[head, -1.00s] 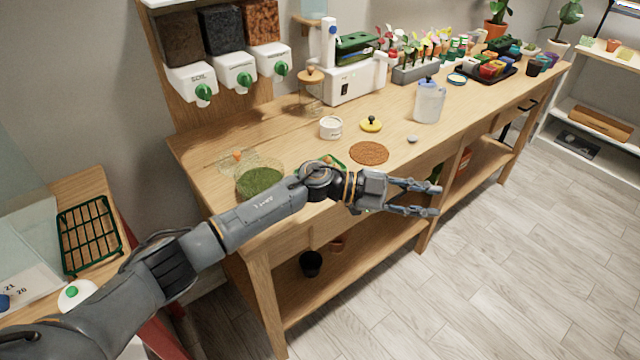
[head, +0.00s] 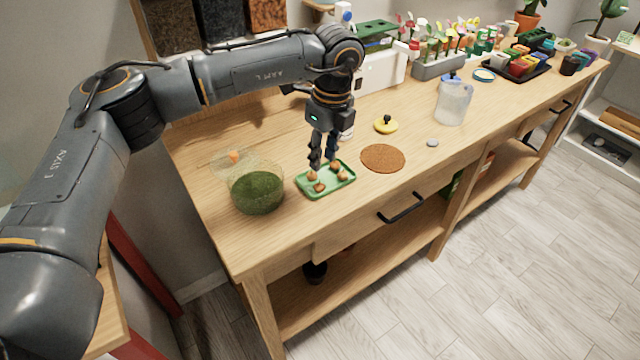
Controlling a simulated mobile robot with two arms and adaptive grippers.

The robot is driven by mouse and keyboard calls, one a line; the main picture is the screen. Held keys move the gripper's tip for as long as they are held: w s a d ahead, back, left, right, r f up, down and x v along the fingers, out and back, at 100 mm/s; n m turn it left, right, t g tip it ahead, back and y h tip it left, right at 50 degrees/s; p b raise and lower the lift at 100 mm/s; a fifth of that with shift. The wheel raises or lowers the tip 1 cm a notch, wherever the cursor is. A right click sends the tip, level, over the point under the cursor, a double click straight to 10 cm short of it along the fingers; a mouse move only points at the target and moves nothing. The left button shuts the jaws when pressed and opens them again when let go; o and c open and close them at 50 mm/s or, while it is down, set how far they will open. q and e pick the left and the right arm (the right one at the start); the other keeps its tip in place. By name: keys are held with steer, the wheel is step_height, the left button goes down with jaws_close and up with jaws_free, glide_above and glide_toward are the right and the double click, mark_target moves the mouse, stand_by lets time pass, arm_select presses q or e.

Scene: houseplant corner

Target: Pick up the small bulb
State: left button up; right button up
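Several brown bulbs lie on a small green tray (head: 331,189) near the front edge of the wooden bench. One bulb (head: 312,176) is at the back left, one (head: 319,187) at the front left, and one (head: 341,176) at the right. Another (head: 335,166) is at the back, close to a fingertip. I cannot tell surely which is the small one. My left gripper (head: 323,163) points down over the back of the tray, its fingers apart and nothing seen between them. Whether it touches a bulb is unclear. My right gripper is not in view.
A glass bowl of green moss (head: 257,191) stands left of the tray, and a round brown mat (head: 383,158) lies to its right. The bench front right is clear.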

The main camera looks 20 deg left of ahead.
mark_target(320, 183)
arm_select(q)
step_height(320, 183, down, 2)
steer(key=shift+w+a+f, duration=0.15)
steer(key=shift+f, duration=0.65)
steer(key=f, duration=0.1)
steer(key=f+p, duration=0.1)
steer(key=f, duration=0.1)
steer(key=shift+a+f+p, duration=0.25)
steer(key=shift+f+p, duration=0.05)
steer(key=shift+w+f, duration=0.1)
steer(key=shift+f, duration=0.45)
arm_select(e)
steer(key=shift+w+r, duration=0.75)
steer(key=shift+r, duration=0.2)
arm_select(q)
steer(key=c, duration=0.4)
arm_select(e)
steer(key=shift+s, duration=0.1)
